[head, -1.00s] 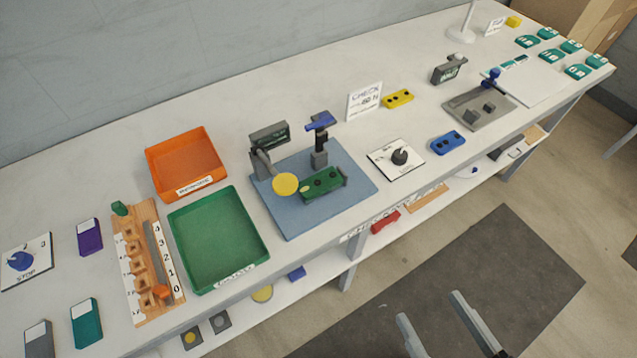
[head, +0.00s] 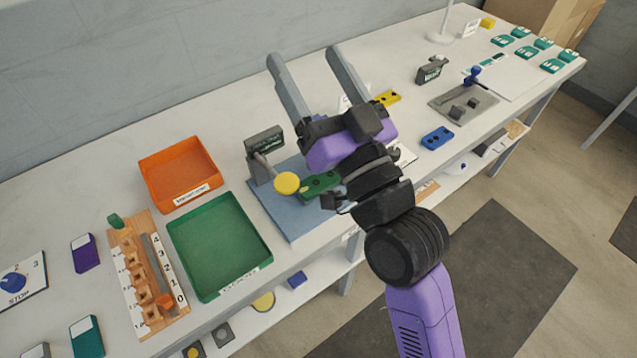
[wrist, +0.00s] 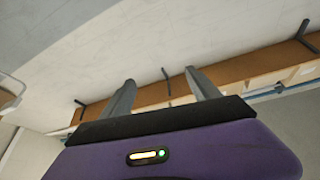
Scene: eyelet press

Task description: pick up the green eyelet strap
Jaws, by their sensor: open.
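The green eyelet strap (head: 320,185) sits at the press on the blue-grey base plate (head: 282,216), beside a round yellow disc (head: 287,183). My wrist hides its right end. My gripper (head: 302,62) is open and empty, above the bench and beyond the press, with its fingers pointing toward the back wall. In the wrist view my gripper (wrist: 160,88) shows two fingers apart with nothing between them. The strap is not seen in the wrist view.
An orange tray (head: 180,172) and a green tray (head: 218,245) stand left of the press. A wooden rack (head: 148,275) is farther left. A yellow strap (head: 387,98) and a blue strap (head: 437,138) lie to the right.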

